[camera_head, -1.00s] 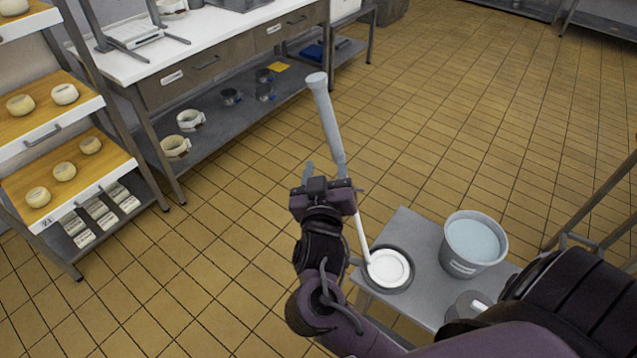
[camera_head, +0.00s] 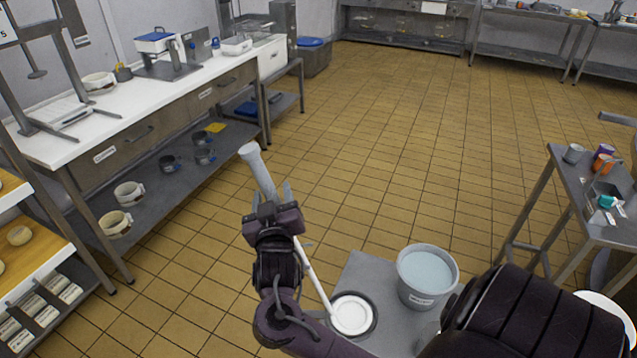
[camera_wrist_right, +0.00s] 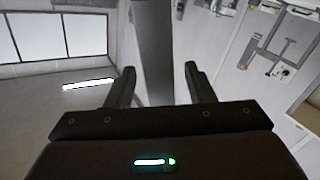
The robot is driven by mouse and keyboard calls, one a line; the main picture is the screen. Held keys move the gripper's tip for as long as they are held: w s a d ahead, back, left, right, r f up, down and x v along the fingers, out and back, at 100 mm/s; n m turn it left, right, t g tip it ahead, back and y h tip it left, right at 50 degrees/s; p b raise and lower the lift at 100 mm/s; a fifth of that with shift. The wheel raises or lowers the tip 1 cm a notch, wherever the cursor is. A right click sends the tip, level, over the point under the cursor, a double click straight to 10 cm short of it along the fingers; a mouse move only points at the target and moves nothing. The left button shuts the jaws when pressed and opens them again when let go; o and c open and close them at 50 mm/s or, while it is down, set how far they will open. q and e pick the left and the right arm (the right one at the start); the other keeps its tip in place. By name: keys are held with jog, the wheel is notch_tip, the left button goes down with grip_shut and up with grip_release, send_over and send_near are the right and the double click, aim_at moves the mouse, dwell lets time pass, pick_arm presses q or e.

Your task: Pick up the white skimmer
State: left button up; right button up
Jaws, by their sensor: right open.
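The white skimmer (camera_head: 313,277) leans at a steep tilt, its long handle rising to the upper left and its white round disc low in a dark-rimmed round holder on a small grey table (camera_head: 368,272). My right gripper (camera_head: 272,192) is at the upper, thicker grey part of the handle. It is open. In the right wrist view the grey handle (camera_wrist_right: 154,45) runs up between the two spread fingers of the right gripper (camera_wrist_right: 160,70), with visible gaps beside it. The lower handle end is hidden behind the gripper body there. My left gripper is not in view.
A grey bucket (camera_head: 416,296) of pale liquid stands beside the skimmer on the small table. A long white-topped workbench (camera_head: 130,105) runs along the left, with cups on its lower shelf. A metal table (camera_head: 566,180) stands at right. The tiled floor between is clear.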

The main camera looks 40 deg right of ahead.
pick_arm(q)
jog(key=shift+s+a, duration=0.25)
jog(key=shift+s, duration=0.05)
pick_arm(e)
grip_shut()
